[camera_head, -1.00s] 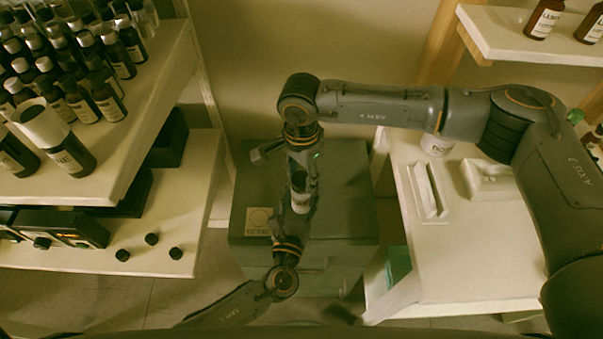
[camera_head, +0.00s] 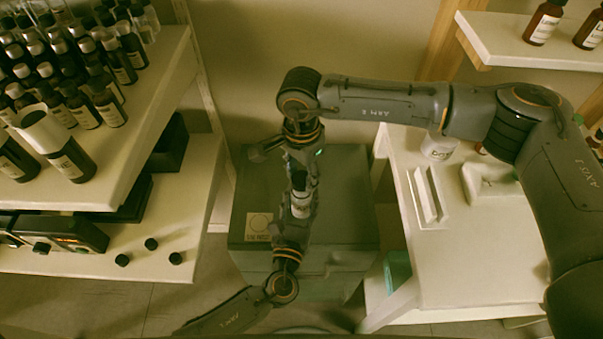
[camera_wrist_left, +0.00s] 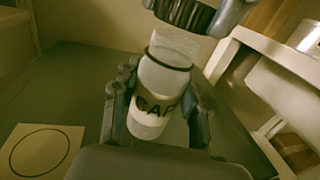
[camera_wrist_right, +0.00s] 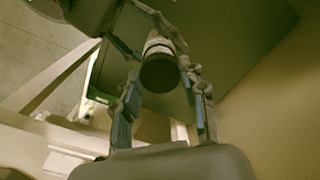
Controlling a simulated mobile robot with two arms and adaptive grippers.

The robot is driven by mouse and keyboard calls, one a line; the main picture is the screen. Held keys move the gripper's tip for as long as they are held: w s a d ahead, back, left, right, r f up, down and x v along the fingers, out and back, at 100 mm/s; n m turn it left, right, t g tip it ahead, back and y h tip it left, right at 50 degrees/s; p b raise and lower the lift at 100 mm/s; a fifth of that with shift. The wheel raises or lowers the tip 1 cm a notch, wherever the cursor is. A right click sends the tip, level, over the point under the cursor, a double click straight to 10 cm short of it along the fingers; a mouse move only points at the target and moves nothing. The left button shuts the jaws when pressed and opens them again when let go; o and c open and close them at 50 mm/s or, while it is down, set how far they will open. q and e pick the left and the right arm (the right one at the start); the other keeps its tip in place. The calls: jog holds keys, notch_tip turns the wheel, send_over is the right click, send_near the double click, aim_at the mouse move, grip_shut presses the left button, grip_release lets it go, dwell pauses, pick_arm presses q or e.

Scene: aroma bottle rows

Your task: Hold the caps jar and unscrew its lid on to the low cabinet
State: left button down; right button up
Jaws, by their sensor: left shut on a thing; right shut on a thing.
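The white caps jar (camera_head: 300,204) is upright or slightly tilted above the low cabinet (camera_head: 345,190). My left gripper (camera_head: 300,215) is shut around its body; the jar with its "CAP" lettering also shows in the left wrist view (camera_wrist_left: 152,92). The dark ribbed lid (camera_wrist_left: 185,12) is at the jar's upper end, between the fingers of my right gripper (camera_head: 299,180). In the right wrist view the lid (camera_wrist_right: 161,73) hides much of the jar.
A card with a circle (camera_head: 258,227) lies on the cabinet top at its front left. Shelves with dark bottles (camera_head: 75,105) stand at left. A white table (camera_head: 455,255) with a holder and a jar (camera_head: 438,147) stands at right. Cabinet top around the card is clear.

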aim_at(302, 178)
jog(key=shift+r, duration=0.1)
jog(key=shift+r, duration=1.9)
pick_arm(q)
jog(key=c, duration=0.6)
grip_release()
jog(key=shift+c, duration=0.2)
